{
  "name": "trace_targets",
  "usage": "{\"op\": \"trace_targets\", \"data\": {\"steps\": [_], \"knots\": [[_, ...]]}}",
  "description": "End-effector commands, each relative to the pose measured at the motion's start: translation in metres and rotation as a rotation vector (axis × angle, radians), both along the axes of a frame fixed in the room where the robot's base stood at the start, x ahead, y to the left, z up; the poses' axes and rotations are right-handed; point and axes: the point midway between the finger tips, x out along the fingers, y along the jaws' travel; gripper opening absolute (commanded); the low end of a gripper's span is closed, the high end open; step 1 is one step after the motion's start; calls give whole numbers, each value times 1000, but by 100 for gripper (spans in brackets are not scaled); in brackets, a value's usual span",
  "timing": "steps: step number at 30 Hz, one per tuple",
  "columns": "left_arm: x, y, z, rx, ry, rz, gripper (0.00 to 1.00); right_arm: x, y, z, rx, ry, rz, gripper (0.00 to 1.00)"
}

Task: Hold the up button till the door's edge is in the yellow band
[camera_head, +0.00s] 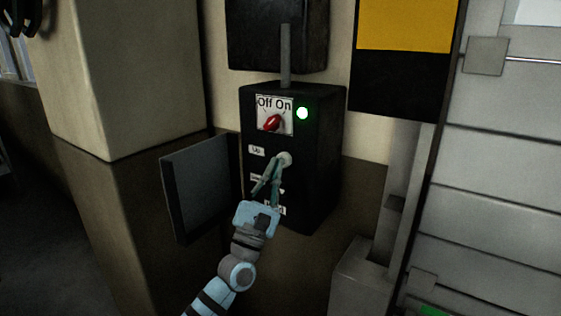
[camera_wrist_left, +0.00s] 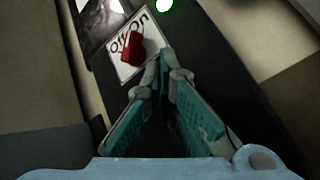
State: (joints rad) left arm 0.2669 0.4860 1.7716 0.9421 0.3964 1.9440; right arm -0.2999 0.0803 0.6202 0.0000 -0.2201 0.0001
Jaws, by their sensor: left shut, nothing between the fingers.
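A black control box (camera_head: 322,130) hangs on the wall with its cover (camera_head: 203,187) swung open to the left. Its red rotary switch (camera_head: 272,123) points toward On, and a green lamp (camera_head: 302,113) is lit beside it. A pale round button (camera_head: 285,158) sits to the right of the "Up" label (camera_head: 257,150). My left gripper (camera_head: 279,164) is shut and empty, its fingertips at this button; I cannot tell whether it is pressed in. The wrist view shows the shut fingertips (camera_wrist_left: 165,70) below the red switch (camera_wrist_left: 131,46). Lower buttons are hidden behind the gripper. My right gripper is out of view.
A grey slatted door (camera_head: 490,190) stands at the right; its lower edge is not clearly visible. A yellow and black panel (camera_head: 405,25) is on the wall beside it. A wall pillar (camera_head: 130,80) stands at the left. A dark box (camera_head: 278,35) is above the control box.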

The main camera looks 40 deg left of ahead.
Motion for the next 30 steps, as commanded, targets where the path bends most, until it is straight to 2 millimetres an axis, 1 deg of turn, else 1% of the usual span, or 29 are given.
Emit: {"op": "trace_targets", "data": {"steps": [13, 21, 30], "knots": [[0, 0, 0, 0, 0, 0, 0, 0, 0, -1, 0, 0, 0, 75], [8, 0, -1, -1, 0, -1, 0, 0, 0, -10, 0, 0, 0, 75], [9, 0, 0, 0, 0, 0, 0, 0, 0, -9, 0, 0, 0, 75]]}}
